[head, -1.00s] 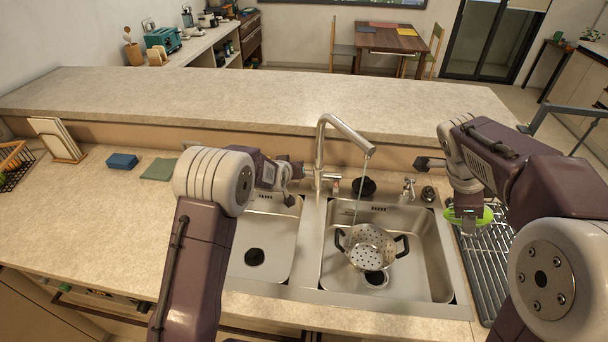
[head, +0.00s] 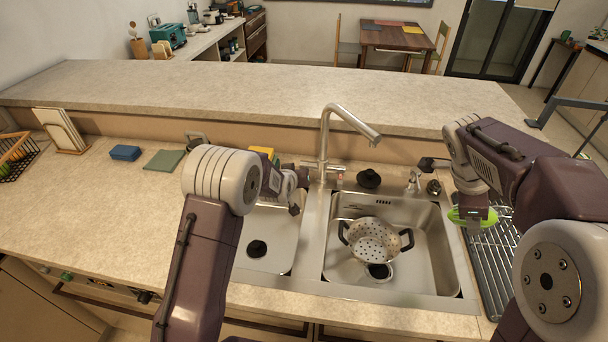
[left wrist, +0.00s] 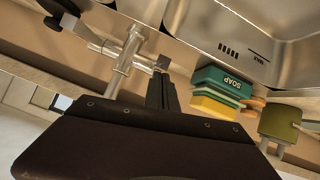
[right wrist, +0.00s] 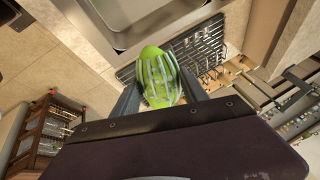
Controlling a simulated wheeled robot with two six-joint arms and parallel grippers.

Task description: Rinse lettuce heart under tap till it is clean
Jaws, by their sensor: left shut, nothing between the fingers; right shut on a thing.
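The green lettuce heart (right wrist: 158,75) is between the fingers of my right gripper (right wrist: 160,90) in the right wrist view. In the head view the lettuce heart (head: 466,215) hangs above the drying rack, right of the sink. The tap (head: 327,145) stands behind the divider between the two basins, its spout over the right basin; no water stream shows now. Its body and lever show in the left wrist view (left wrist: 125,60). My left gripper (head: 303,176) is shut and empty beside the tap's base. Its fingertips (left wrist: 160,88) lie close to the tap.
A steel colander (head: 373,240) sits in the right basin. A wire drying rack (head: 497,258) lies right of the sink. A soap box (left wrist: 223,80) and a yellow sponge (left wrist: 213,108) stand behind the left basin. The raised counter (head: 250,95) runs behind the tap.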

